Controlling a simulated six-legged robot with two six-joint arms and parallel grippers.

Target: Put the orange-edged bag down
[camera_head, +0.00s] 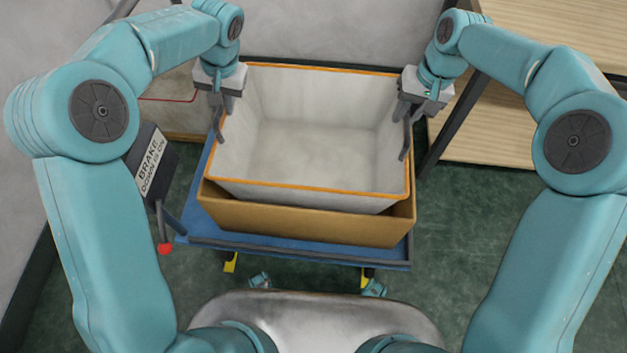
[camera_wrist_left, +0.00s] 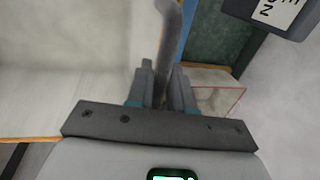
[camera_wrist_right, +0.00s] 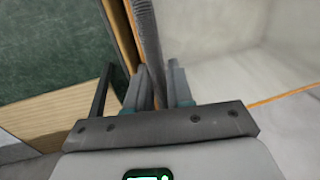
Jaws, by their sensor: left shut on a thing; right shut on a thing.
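The orange-edged bag (camera_head: 311,151) is pale grey, open-topped and empty, with an orange rim, in the middle of the head view. It is over a tan box (camera_head: 300,224), with its lower part overlapping the box opening. I cannot tell whether its bottom touches anything. My left gripper (camera_head: 219,104) is shut on a dark grey handle at the bag's left side; the handle shows in the left wrist view (camera_wrist_left: 170,45). My right gripper (camera_head: 409,112) is shut on the matching right handle, also in the right wrist view (camera_wrist_right: 146,40).
The tan box stands on a blue cart (camera_head: 186,215) with a dark frame. A brake sign (camera_head: 150,165) and a red-knobbed lever (camera_head: 165,248) are at its left. Wooden shelving (camera_head: 490,130) with a dark post stands at the right. Green floor is clear at the lower right.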

